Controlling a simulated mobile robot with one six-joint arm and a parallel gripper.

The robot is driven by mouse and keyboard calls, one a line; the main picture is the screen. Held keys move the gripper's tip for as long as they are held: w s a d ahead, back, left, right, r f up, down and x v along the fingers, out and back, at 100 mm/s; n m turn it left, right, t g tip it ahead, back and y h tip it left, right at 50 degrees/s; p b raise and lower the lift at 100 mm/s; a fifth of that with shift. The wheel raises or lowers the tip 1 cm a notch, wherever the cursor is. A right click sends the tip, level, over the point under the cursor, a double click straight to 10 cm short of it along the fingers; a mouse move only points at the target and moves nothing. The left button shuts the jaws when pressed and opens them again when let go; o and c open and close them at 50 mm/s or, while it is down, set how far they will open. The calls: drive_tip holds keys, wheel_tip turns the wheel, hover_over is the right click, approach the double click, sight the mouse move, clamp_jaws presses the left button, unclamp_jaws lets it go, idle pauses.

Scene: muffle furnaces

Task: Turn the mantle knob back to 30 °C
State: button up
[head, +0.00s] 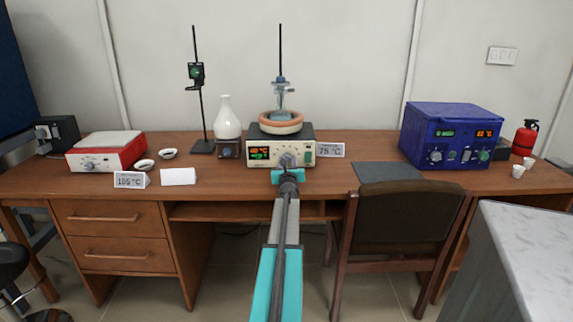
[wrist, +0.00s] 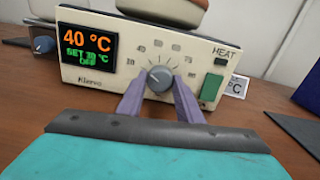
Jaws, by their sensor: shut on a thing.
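The mantle control box (head: 256,152) is cream and stands in the middle of the desk. Its grey knob (wrist: 159,78) sits in a ring of numbers on the front panel. My gripper (wrist: 159,92) is shut on the knob, with one purple finger on each side of it. In the head view my gripper (head: 288,166) hides most of the knob. The display (wrist: 89,47) reads 40 °C in orange. Below it, green text appears to read SET 30 °C and OFF. A green switch (wrist: 212,88) under the word HEAT is right of the knob.
A heating mantle with a flask (head: 281,115) sits on the control box. A 75 °C card (head: 331,150) stands just right of the box. A white flask (head: 227,118) and a stand (head: 202,146) are to the left. A blue furnace (head: 448,133) is at the right; a chair (head: 407,215) is in front.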

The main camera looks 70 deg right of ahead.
drive_tip(key=shift+s+d+f, duration=0.1)
drive_tip(key=shift+s, duration=0.15)
drive_tip(key=shift+n+b, duration=0.6)
drive_tip(key=shift+b, duration=0.05)
drive_tip(key=shift+s+n+b, duration=0.1)
drive_tip(key=shift+n+b, duration=0.3)
drive_tip(key=shift+n, duration=0.4)
drive_tip(key=o, duration=1)
drive_tip(key=shift+o, duration=0.2)
drive_tip(key=shift+a, duration=0.2)
